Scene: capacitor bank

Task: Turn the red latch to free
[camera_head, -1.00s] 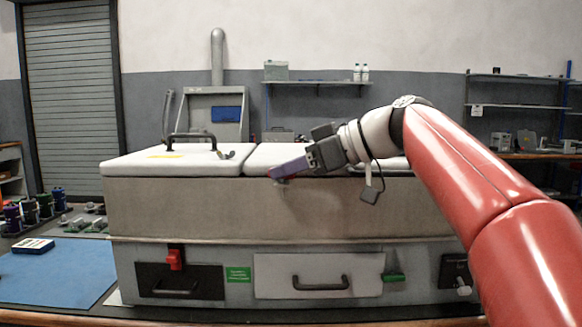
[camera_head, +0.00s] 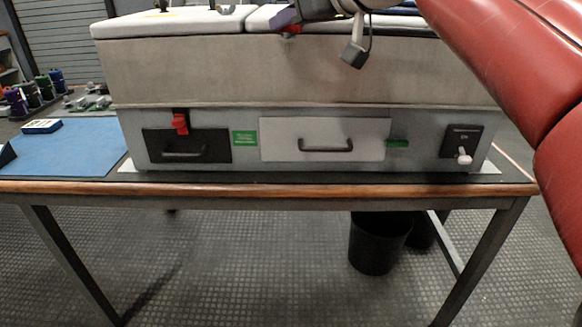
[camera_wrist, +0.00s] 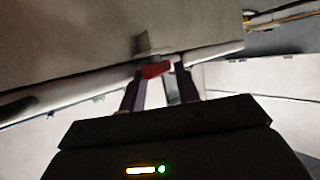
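A small red piece (camera_head: 291,29) sits at the front edge of the middle lid, right at my gripper (camera_head: 285,17). In the wrist view the red piece (camera_wrist: 156,70) shows between the fingertips of my gripper (camera_wrist: 160,72), with a gap beside it. The fingers stand apart, and I cannot tell whether either touches it. A second red latch (camera_head: 180,123) is on the cabinet's lower front, at the top edge of a black drawer (camera_head: 218,147). My gripper is well above and to the right of that one. Most of my gripper is cut off by the head view's top edge.
The lower front also has a white drawer (camera_head: 281,142), a green latch (camera_head: 397,143) and a switch panel with a white knob (camera_head: 464,155). A blue mat (camera_head: 85,150) lies left on the table. A black bin (camera_head: 376,245) stands under it.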

